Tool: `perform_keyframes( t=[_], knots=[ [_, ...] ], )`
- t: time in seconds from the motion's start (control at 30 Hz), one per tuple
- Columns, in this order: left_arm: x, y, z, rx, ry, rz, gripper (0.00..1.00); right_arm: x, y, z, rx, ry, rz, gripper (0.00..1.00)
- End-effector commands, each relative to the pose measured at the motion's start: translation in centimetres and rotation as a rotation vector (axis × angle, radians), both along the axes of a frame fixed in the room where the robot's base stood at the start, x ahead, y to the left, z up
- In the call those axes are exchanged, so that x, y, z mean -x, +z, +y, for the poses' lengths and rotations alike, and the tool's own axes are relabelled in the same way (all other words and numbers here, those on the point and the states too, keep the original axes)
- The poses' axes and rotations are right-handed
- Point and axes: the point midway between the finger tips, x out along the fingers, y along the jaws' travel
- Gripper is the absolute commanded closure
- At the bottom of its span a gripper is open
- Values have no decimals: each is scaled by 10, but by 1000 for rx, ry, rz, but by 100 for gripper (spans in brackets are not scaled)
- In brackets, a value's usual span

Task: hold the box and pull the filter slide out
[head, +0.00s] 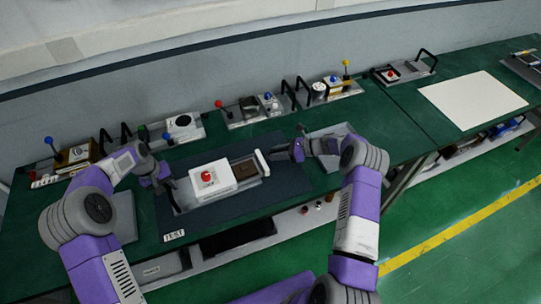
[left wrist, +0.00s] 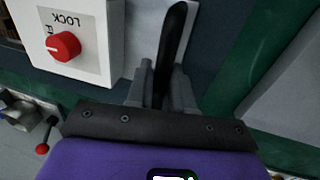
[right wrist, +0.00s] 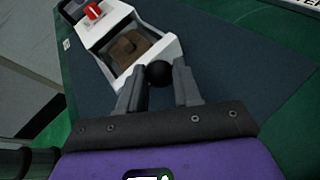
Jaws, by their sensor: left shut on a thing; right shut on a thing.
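The white box (head: 208,180) has a red knob and LOCK lettering; it also shows in the left wrist view (left wrist: 92,62). The filter slide (head: 262,163), with a white front and brown insert, extends out of the box's right side. Its black round knob (right wrist: 159,74) shows in the right wrist view. My right gripper (head: 272,153) is shut on this knob. My left gripper (head: 160,179) is shut on a black handle (left wrist: 174,42) at the left of the box. Whether the slide's inner end is still inside the box cannot be told.
The box stands on a dark mat (head: 235,207) on the green bench, with a TEST label (head: 174,236) at the front edge. Several panels with levers and handles line the back. A pale board (head: 472,100) lies on the right bench.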

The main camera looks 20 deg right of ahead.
Motion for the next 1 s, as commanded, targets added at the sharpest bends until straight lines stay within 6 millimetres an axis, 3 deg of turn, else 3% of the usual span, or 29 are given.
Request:
perform_keyframes(
  t=[0.2,0.23,0.37,0.73,1.0],
  knots=[
    [2,-5,5,-10,1,9,100,1,-2,-7,12,-11,1,100],
    [2,-5,6,-10,1,9,100,0,-2,-7,12,-11,1,63],
    [2,-5,6,-10,2,9,100,1,-1,-5,10,-9,1,43],
    [2,-5,6,-10,3,8,100,2,1,-7,6,-6,0,42],
    [2,-4,6,-10,3,7,100,23,19,-48,8,-10,-1,42]
  ],
)
